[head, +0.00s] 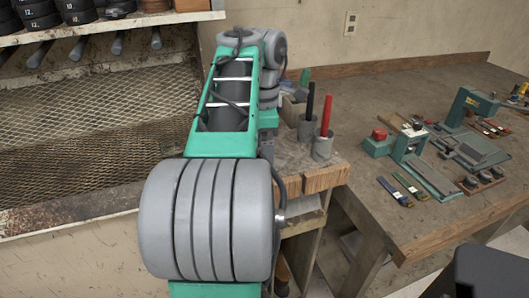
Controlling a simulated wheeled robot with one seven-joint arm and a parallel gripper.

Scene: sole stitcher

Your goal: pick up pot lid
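I cannot make out a pot lid in the head view. Two small grey metal pots stand on the wooden bench corner, just right of my arm. The left pot (306,130) has a black stick (311,98) upright in it. The right pot (322,147) has a red stick (327,115) upright in it. My green and grey arm fills the middle of the view and hides part of the bench behind it. My gripper does not show, so what it holds cannot be seen.
A workbench (350,95) on the right carries a green clamp-like device (410,142), a larger green machine (470,105) and several small tools. A wire-mesh rack (70,120) stands left, under a shelf (100,28) with black discs. The bench's back middle is bare.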

